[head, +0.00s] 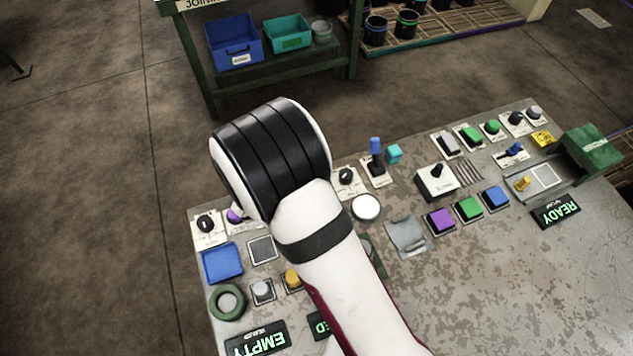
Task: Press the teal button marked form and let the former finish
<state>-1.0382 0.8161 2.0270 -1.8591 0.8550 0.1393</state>
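A small teal block-shaped piece (394,153) stands at the far edge of the control bench, just right of a blue-topped lever (376,150). No marking on it is readable, so I cannot tell whether it is the button marked form. No other teal button shows on the bench top. My white and black arm crosses the middle of the view and hides part of the bench. My gripper is not in view. I cannot tell which part of the bench is the former.
The worn bench top (490,270) carries purple (440,221), green (469,208) and blue (495,197) buttons. A READY display (556,211) is at right, an EMPTY display (258,341) at lower left. A green box (592,148) stands at right. Bins (233,42) sit on a rack behind.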

